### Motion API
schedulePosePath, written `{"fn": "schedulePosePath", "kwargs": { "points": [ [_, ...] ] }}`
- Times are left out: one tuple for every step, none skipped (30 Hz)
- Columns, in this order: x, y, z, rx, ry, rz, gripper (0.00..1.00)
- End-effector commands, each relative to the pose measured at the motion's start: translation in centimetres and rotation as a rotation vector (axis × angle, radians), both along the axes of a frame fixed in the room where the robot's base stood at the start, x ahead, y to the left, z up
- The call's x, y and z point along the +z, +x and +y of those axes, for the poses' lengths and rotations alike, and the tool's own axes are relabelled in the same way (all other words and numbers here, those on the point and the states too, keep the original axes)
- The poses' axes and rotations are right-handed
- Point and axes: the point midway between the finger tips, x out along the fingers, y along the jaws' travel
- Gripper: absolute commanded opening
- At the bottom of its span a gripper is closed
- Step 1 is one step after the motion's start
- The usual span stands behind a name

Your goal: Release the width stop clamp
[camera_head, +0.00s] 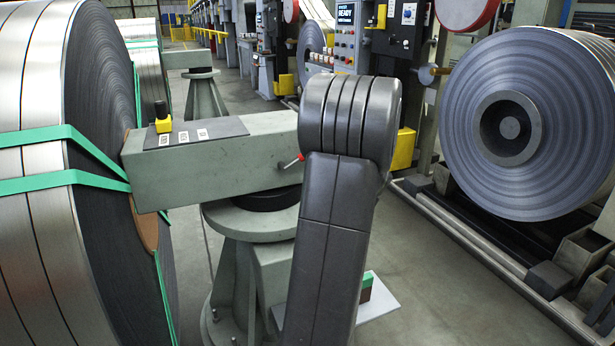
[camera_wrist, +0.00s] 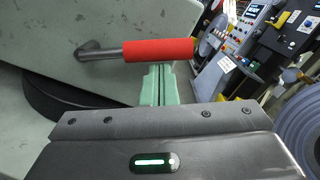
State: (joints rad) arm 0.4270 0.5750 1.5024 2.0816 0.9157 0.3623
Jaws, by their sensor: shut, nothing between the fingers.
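The width stop clamp is a lever with a red grip (camera_wrist: 158,49) and a dark metal shank, set on the side of a grey-green beam (camera_wrist: 60,35). In the head view a small part of the clamp's red handle (camera_head: 300,158) shows on the beam (camera_head: 215,170), just left of my arm. My gripper (camera_wrist: 159,68) has its green fingers shut and empty, with the tips just below the red grip in the wrist view. I cannot tell whether they touch it. The gripper is hidden behind my arm in the head view.
A strapped steel coil (camera_head: 30,250) stands at the left, against the beam's end. A yellow button box (camera_head: 163,123) and labels are on the beam's top. A pedestal (camera_head: 240,240) carries the beam. Another coil (camera_head: 465,130) and a control panel (camera_head: 345,40) are at the right.

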Motion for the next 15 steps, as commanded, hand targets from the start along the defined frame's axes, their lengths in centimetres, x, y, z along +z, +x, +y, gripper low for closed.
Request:
{"fn": "schedulePosePath", "kwargs": {
  "points": [
    [0.0,0.0,0.0,0.000,-0.043,-0.016,0.00],
    [0.3,-0.1,0.0,0.000,-0.070,-0.026,0.00],
    [0.6,-0.1,0.1,0.001,-0.107,-0.039,0.00],
    [0.8,-0.1,0.2,0.000,-0.134,-0.047,0.00],
    [1.1,-0.2,0.3,-0.001,-0.162,-0.056,0.00],
    [1.4,-0.2,0.4,0.000,-0.197,-0.067,0.00],
    [1.6,-0.2,0.5,0.000,-0.224,-0.076,0.00],
    [1.8,-0.3,0.6,0.000,-0.253,-0.086,0.00],
    [2.1,-0.3,0.8,0.000,-0.287,-0.098,0.00],
    [2.3,-0.4,1.0,0.001,-0.315,-0.107,0.00],
    [2.6,-0.4,1.1,0.000,-0.343,-0.115,0.00],
    [2.8,-0.5,1.3,0.000,-0.378,-0.126,0.00],
    [3.1,-0.5,1.4,0.000,-0.405,-0.136,0.00],
    [3.3,-0.6,1.6,0.000,-0.433,-0.145,0.00],
    [3.5,-0.6,1.8,-0.001,-0.468,-0.156,0.00]
  ]
}}
